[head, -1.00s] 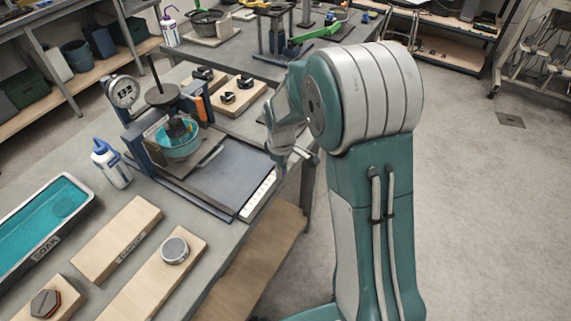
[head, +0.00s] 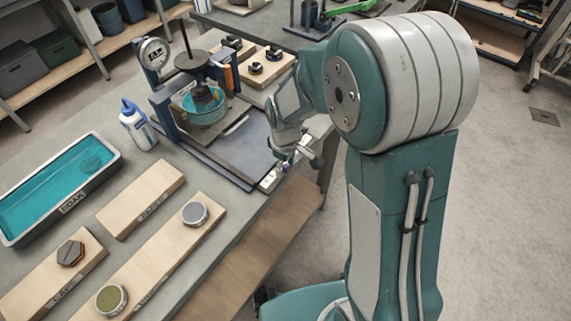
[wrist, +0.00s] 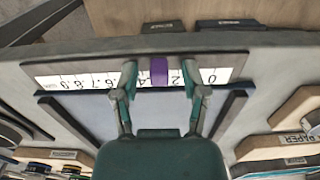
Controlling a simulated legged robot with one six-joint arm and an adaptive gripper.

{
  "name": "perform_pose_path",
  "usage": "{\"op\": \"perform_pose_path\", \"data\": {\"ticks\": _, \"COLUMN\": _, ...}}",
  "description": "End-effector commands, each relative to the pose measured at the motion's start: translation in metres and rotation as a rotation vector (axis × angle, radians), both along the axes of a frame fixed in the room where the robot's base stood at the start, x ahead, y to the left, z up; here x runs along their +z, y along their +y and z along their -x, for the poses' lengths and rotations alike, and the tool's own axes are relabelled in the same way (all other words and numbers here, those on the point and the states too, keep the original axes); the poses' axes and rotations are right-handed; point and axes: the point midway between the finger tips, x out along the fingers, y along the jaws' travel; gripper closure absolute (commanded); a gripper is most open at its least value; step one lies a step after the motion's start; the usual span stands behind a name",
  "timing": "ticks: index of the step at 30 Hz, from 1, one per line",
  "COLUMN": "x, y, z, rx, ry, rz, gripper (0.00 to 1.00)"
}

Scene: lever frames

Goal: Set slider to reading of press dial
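The press dial (head: 153,53) is a round gauge at the upper left of the press (head: 205,100); its display is too small to read surely. The slider is a purple block (wrist: 159,70) on a white numbered scale (wrist: 75,78) along the tray's front edge. In the wrist view it sits between the 2 and the 4, covering the mark there. My gripper (wrist: 159,80) is open, with one finger on each side of the slider and a gap to both. In the head view my gripper (head: 297,158) is at the scale's right end, hiding part of it.
Open floor is to the right.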

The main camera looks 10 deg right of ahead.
Motion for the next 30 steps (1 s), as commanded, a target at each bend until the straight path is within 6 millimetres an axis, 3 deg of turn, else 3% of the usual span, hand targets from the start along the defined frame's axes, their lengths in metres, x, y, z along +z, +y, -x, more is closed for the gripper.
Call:
{"op": "perform_pose_path", "data": {"ticks": 8, "x": 0.008, "y": 0.0, "z": -0.001, "rx": 0.0, "ry": -0.005, "rz": -0.001, "gripper": 0.43}}
{"op": "perform_pose_path", "data": {"ticks": 21, "x": 0.092, "y": 0.001, "z": -0.002, "rx": 0.0, "ry": -0.004, "rz": 0.0, "gripper": 0.43}}
{"op": "perform_pose_path", "data": {"ticks": 30, "x": 0.119, "y": 0.001, "z": -0.002, "rx": 0.0, "ry": 0.0, "rz": 0.001, "gripper": 0.43}}
